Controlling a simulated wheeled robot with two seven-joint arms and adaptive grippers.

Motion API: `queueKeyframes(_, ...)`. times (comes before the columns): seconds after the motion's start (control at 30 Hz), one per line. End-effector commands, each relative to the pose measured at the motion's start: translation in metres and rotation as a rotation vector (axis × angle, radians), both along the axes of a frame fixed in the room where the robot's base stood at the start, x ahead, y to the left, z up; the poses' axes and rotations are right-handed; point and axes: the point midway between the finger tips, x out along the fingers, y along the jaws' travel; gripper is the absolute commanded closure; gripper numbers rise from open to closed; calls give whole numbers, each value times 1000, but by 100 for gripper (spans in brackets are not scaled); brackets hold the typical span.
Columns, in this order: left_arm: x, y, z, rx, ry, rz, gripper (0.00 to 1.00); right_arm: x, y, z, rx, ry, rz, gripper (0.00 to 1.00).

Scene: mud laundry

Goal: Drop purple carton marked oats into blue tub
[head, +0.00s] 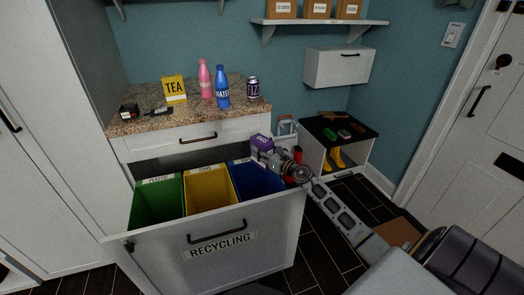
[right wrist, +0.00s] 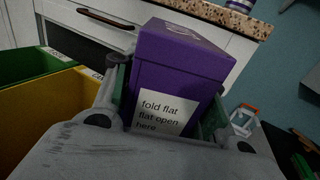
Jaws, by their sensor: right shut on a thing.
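The purple carton (head: 262,143) is held above the back of the blue tub in the head view. My left gripper is not in view.
A green tub (head: 157,203) and a yellow tub (head: 209,191) stand left of the blue one in the drawer (head: 212,240). The granite counter (head: 185,118) behind holds a tea box, two bottles and a can. A black-topped shoe bench (head: 345,133) stands right.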

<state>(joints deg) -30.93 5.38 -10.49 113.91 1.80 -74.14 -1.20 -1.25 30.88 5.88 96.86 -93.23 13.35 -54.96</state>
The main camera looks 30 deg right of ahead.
Motion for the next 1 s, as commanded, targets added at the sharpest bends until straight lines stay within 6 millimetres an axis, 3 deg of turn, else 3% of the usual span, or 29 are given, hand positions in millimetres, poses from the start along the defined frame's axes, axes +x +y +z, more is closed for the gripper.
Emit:
queueKeyframes(0.1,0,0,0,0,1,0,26,0,0,0,0,0,0,74)
queueKeyframes(0.13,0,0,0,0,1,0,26,0,0,0,0,0,0,55)
queueKeyframes(0.3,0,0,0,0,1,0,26,0,0,0,0,0,0,33)
queueKeyframes(1.0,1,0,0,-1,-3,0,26,-11,-2,-1,1,0,-1,33)
